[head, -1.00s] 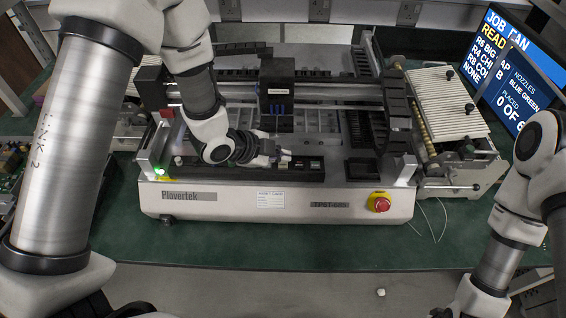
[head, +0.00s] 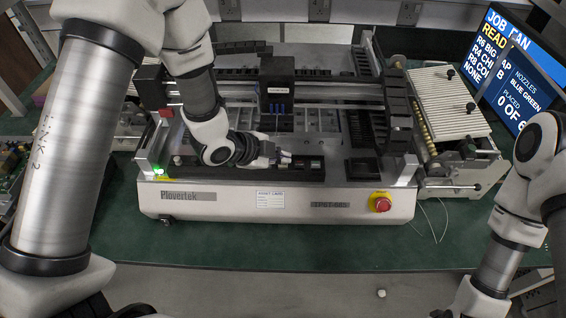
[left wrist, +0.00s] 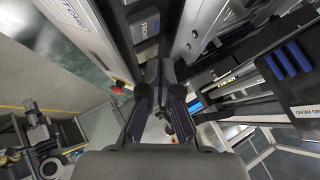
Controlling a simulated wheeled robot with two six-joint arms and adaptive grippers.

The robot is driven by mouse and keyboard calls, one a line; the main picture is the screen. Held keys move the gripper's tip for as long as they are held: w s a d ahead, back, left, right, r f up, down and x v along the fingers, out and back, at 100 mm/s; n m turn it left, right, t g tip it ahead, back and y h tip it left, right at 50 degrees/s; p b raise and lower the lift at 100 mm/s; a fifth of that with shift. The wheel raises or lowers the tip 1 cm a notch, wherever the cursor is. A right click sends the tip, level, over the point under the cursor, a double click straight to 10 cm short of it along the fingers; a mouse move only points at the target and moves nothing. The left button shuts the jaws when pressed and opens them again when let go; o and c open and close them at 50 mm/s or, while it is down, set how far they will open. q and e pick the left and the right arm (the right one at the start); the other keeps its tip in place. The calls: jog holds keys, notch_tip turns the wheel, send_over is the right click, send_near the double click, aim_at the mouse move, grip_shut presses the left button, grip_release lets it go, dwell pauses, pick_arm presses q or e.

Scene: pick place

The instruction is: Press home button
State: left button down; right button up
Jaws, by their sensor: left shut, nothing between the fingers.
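The Plovertek pick-and-place machine (head: 235,205) stands on the green bench. My left gripper (head: 286,160) is over its front deck, close to the dark strip behind the front panel. In the left wrist view the left fingers (left wrist: 160,88) are shut with nothing between them. I cannot pick out a button marked home. Whether the fingertips touch the deck is not clear. My right arm comes in at the right edge, and its fingers are out of the frame.
A red emergency stop (head: 381,203) sits on the machine's front right. The dark placement head (head: 277,82) hangs just behind my left gripper. A screen (head: 515,72) reading "0 OF 6" stands at the right. Green bench (head: 300,245) in front is clear.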

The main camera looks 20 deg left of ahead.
aim_at(281, 166)
pick_arm(q)
jog(key=shift+f+b, duration=0.35)
jog(key=shift+f, duration=0.1)
dwell(0.3)
jog(key=shift+r+p, duration=0.65)
jog(key=shift+r, duration=0.2)
notch_tip(281, 166, up, 5)
jog(key=p, duration=0.4)
jog(key=shift+r, duration=0.1)
dwell(0.3)
dwell(0.4)
